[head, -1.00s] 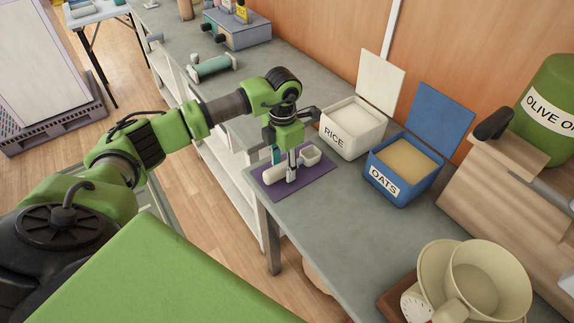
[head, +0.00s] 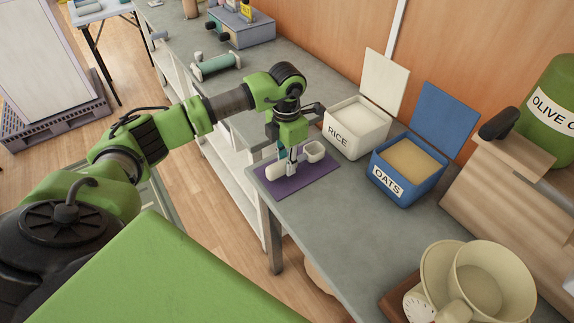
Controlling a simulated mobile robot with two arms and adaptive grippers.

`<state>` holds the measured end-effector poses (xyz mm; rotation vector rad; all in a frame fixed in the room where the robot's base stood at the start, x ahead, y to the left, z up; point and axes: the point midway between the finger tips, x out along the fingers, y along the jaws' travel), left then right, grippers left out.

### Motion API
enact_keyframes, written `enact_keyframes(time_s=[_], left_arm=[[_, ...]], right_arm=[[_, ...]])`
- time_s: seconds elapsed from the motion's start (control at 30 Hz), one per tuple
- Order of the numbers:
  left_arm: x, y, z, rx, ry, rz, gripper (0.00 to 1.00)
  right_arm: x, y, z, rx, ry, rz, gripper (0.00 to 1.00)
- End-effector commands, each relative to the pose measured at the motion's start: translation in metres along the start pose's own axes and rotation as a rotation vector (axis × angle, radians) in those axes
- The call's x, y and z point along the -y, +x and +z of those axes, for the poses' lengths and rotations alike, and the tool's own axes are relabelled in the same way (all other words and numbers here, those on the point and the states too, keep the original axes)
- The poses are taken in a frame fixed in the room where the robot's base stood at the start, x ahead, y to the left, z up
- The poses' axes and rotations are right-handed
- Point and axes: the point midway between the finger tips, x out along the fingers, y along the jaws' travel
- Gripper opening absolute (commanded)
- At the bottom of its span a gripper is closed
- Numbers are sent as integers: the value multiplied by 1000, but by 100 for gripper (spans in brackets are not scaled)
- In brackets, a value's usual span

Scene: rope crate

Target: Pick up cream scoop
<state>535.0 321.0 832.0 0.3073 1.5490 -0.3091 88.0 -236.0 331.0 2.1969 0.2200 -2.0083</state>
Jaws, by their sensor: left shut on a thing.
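The cream scoop (head: 315,150) is over the purple mat (head: 310,183) at the table's left edge, its cup to the right and its handle to the left. My left gripper (head: 291,168) points down over the mat and is shut on the scoop's handle. The fingers hide part of the handle. The scoop appears a little above the mat, though the gap is hard to judge. My right gripper is out of view.
An open white RICE bin (head: 342,139) stands close to the right of my gripper. A scale with a cream bowl (head: 491,284) is at lower right. The grey table (head: 330,235) is clear in front of the mat.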

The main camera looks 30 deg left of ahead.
Motion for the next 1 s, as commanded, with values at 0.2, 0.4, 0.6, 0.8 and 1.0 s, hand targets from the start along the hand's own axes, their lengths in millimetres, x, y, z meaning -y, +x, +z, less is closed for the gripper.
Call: enact_keyframes(time_s=[0.2, 0.4, 0.6, 0.8, 1.0], left_arm=[[6, -34, -11, 4, 2, 4, 0], [29, -80, -44, 5, 4, 6, 0], [53, -96, -80, 1, 2, 4, 0], [70, -110, -104, 2, 1, 3, 0], [78, -117, -115, 1, 0, 1, 0]], right_arm=[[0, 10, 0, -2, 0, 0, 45], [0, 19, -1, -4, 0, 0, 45], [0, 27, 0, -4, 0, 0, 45], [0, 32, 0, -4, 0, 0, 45], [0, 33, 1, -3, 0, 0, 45]])
